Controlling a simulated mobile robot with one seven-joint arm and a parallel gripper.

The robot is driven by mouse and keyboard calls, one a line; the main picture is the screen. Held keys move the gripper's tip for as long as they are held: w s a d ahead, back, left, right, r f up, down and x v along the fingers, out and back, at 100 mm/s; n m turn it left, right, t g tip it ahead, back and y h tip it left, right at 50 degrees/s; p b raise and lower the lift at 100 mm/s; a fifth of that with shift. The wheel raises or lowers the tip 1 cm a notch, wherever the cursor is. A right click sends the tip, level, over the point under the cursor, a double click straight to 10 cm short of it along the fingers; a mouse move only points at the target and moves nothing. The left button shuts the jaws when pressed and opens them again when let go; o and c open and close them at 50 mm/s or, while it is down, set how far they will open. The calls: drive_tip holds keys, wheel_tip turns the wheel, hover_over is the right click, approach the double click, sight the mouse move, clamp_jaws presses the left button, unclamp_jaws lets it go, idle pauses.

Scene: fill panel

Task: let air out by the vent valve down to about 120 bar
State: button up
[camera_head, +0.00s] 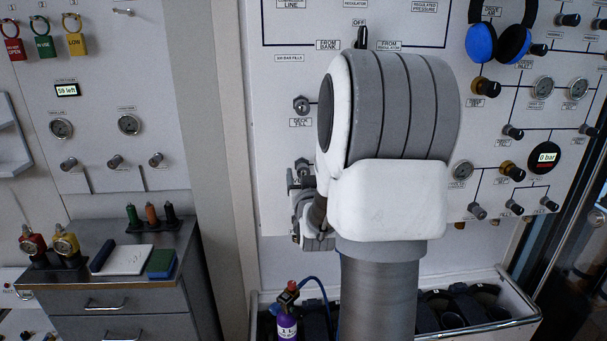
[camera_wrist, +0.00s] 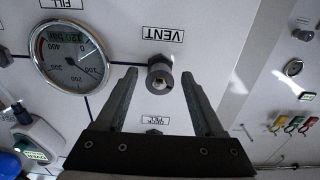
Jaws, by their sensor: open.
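The vent valve (camera_wrist: 160,78) is a round grey knob with a light centre, on the white panel under the VENT label (camera_wrist: 163,34), which appears upside down in the wrist view. My gripper (camera_wrist: 160,73) is open, with one finger on each side of the knob and gaps visible between them. The fill gauge (camera_wrist: 68,52) is left of the knob in the wrist view. Its small display seems to read about 120 bar, though it is hard to read. In the head view my arm hides the gauge and most of my gripper (camera_head: 303,190).
A deck fill valve (camera_head: 301,104) sits on the panel above my gripper. A purple cylinder (camera_head: 286,325) with a blue hose stands in the rack below. A drawer cabinet (camera_head: 120,298) is at the left. Blue headphones (camera_head: 500,40) hang at upper right.

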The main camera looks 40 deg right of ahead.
clamp_jaws()
drive_tip(key=shift+f+b, duration=0.1)
drive_tip(key=shift+b, duration=0.4)
drive_tip(key=shift+a+r+m+b, duration=0.1)
drive_tip(key=shift+m+b, duration=3.25)
drive_tip(key=shift+m, duration=0.1)
drive_tip(key=shift+r+m+b, duration=0.1)
drive_tip(key=shift+m+b, duration=3.25)
drive_tip(key=shift+m, duration=0.1)
drive_tip(key=shift+r, duration=0.1)
